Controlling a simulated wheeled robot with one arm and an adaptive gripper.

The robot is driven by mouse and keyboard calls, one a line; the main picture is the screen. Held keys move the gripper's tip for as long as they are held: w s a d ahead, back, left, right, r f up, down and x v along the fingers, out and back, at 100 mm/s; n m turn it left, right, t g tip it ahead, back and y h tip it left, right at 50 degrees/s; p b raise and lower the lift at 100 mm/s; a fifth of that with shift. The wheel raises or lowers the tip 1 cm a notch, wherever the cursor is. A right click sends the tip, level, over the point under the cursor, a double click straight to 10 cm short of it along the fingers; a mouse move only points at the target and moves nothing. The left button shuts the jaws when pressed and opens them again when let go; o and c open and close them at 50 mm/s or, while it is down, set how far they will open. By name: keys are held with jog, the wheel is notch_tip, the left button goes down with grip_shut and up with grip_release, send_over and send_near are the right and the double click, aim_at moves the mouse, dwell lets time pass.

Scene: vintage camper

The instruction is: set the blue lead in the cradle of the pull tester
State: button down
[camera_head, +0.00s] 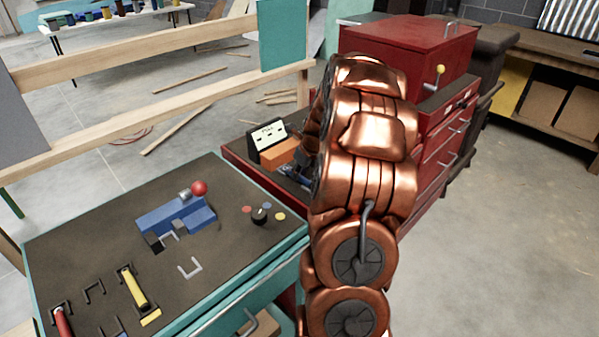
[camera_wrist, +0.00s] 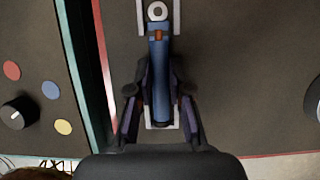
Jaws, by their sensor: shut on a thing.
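My gripper (camera_wrist: 160,122) is shut on the blue lead (camera_wrist: 160,75), its two fingers on either side of the lead's lower part. The lead has an orange band near its upper end. A pale grey bracket (camera_wrist: 142,16) with a round ring lies at that end, and another pale edge shows under the lower end. The lead is lined up with these brackets, which look like the cradle; whether it rests on them I cannot tell. In the head view my gripper (camera_head: 296,178) is low over the red cart, partly hidden by my arm, beside an orange block and readout box (camera_head: 266,135), probably the pull tester.
The teal bench (camera_head: 90,235) stands left, with a blue fixture (camera_head: 178,218) with a red ball, a black knob (camera_head: 260,214), a yellow-handled piece (camera_head: 133,288) and a red one (camera_head: 62,320). A red cabinet (camera_head: 405,45) stands behind my arm. The floor at right is clear.

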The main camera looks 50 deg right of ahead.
jog(key=c, duration=1)
grip_release()
jog(key=v, duration=1.2)
